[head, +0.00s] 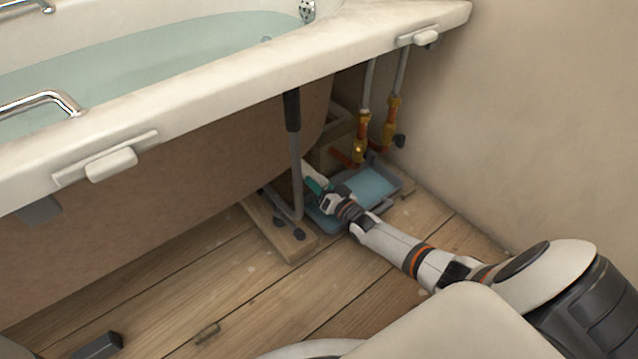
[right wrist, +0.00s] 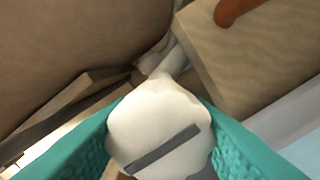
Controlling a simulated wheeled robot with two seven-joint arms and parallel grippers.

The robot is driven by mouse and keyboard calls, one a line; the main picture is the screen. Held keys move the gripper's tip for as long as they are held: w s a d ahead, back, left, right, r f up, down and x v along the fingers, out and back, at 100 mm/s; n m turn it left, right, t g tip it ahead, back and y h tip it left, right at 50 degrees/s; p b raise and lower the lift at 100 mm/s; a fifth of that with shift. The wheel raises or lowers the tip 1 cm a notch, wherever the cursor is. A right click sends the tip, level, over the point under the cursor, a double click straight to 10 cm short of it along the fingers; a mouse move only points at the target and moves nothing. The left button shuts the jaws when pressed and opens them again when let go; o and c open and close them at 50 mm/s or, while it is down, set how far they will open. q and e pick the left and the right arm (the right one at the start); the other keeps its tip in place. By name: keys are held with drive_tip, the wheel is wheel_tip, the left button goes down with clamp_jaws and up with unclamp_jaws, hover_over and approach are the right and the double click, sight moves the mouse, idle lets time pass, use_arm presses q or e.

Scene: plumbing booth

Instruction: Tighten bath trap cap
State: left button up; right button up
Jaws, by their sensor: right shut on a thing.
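The bath trap cap (right wrist: 158,122) is a white, scalloped round cap with a dark grey bar across its face, seen close up in the right wrist view. A white pipe (right wrist: 165,62) runs behind it. My right gripper (right wrist: 160,140) has teal fingers, one on each side of the cap, shut on it. In the head view my right gripper (head: 316,187) reaches under the bath by the grey tray; the cap is hidden or too small to tell there. My left gripper is not in view.
A blue-grey tray (head: 392,203) with water lies on the wooden floor beneath the gripper. Brass valves (head: 360,150) with an orange-red handle hang behind it. A grey bent pipe (head: 297,175) and a wooden board (head: 290,243) stand left. The bath rim (head: 230,90) overhangs; floor in front is mostly clear.

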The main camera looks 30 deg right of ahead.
drive_tip(key=shift+m, duration=0.4)
drive_tip(key=o, duration=1)
